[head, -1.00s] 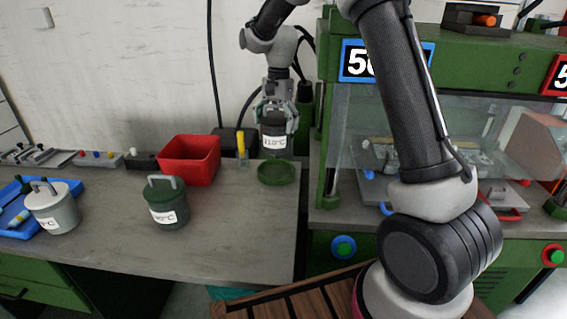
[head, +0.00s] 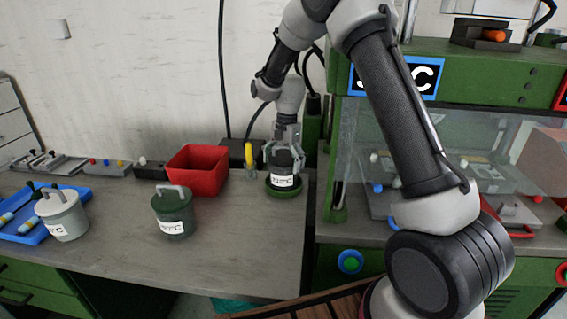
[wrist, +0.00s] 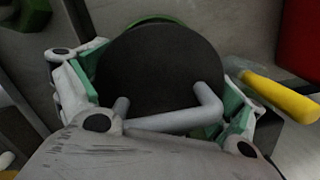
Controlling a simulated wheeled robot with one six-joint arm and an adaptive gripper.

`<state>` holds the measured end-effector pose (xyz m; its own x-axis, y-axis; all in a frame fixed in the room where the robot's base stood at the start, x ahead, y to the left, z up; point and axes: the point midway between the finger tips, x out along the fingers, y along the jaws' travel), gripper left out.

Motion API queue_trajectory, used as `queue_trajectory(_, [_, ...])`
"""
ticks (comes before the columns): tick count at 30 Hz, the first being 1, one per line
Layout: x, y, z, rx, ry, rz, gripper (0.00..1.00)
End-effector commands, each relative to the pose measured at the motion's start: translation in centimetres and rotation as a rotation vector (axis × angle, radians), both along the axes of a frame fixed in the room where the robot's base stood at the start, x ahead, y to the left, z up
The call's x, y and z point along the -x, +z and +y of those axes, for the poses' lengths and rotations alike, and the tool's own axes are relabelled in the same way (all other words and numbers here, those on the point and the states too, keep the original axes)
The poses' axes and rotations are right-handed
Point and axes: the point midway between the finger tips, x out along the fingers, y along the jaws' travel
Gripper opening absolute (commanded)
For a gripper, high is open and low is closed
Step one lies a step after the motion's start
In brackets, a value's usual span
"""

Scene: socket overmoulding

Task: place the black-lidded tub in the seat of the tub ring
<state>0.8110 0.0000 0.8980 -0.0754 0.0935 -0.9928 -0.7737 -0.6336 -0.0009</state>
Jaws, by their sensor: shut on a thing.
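The black-lidded tub (head: 284,180) has a dark body with a white temperature label. It stands upright in or just above the green tub ring (head: 285,193) near the bench's right end. My gripper (head: 284,152) is shut on the tub from above. In the wrist view the black lid (wrist: 165,70) and its grey handle (wrist: 175,121) lie between the fingers, and a sliver of the green ring (wrist: 155,19) shows beyond the lid. The ring's seat is hidden under the tub, so I cannot tell whether the tub rests fully in it.
A yellow-handled tool (head: 249,155) and a red bin (head: 199,171) stand left of the ring. A dark green tub (head: 174,212) and a pale grey tub (head: 63,217) stand farther left. The green press (head: 440,65) is on the right. The bench front is clear.

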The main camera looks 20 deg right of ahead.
Motion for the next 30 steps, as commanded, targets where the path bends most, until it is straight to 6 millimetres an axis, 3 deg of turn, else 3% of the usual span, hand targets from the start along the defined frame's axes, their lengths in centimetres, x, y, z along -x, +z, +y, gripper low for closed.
queue_trajectory(1, [0.0, -0.1, 0.0, 0.0, 0.0, 0.0, 0.52])
queue_trajectory(2, [0.0, -0.2, 0.0, 0.001, 0.0, 0.001, 0.96])
queue_trajectory(3, [0.0, -0.2, 0.0, 0.0, 0.0, 0.0, 1.0])
queue_trajectory(13, [0.0, -0.1, 0.0, 0.0, 0.0, 0.0, 1.0])
queue_trajectory(17, [-0.1, 0.8, -0.1, 0.0, 0.0, -0.002, 1.0])
queue_trajectory(30, [-0.8, 9.7, -0.9, 0.0, 0.001, -0.003, 1.0])
